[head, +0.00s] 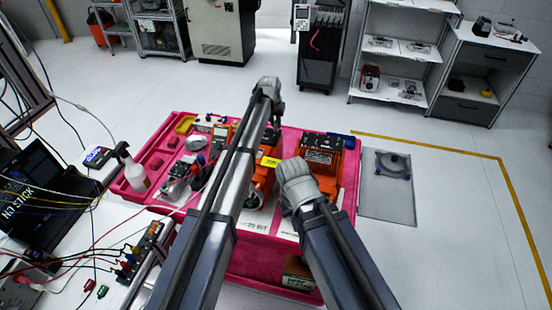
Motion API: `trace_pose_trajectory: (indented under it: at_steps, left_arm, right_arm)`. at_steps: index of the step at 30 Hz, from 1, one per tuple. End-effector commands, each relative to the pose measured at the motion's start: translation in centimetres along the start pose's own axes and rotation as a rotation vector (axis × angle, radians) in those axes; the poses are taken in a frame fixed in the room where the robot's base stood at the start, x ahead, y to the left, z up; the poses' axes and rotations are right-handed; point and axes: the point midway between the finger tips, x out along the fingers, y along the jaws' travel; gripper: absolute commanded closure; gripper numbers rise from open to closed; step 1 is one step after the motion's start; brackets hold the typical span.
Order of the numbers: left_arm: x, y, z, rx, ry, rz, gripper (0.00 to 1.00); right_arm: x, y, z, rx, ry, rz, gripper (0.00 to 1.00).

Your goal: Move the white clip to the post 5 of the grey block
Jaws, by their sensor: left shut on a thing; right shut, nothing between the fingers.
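A long grey block (150,262) with a row of posts lies on the white table at the lower left; red, yellow and blue plugs with cables sit along it. Its post numbers are too small to read. I cannot make out a white clip. My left gripper (268,86) is high over the back of the pink tray, far from the block. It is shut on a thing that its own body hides. My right gripper (290,170) is shut and empty over the tray's right half, also apart from the block.
The pink tray (262,262) holds orange servo devices (322,150), a meter and tools. A spray bottle (135,175) stands at its left edge. Red (90,285) and green (102,291) clips lie near the block. A laptop (35,190) and loose cables crowd the left.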

Motion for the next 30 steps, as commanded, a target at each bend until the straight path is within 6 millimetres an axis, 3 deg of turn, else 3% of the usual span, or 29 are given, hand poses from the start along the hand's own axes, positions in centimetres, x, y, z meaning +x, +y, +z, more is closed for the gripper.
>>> trace_pose_trajectory:
  at_steps: [17,30]
  left_arm:
    - [-0.1,0.0,0.0,0.0,0.0,0.0,1.0]
    - [-2.0,0.0,-0.7,0.0,0.0,0.0,1.0]
  right_arm:
    - [-0.1,0.0,0.0,0.0,0.0,0.0,1.0]
    - [-2.1,0.2,0.1,0.0,0.0,0.0,1.0]
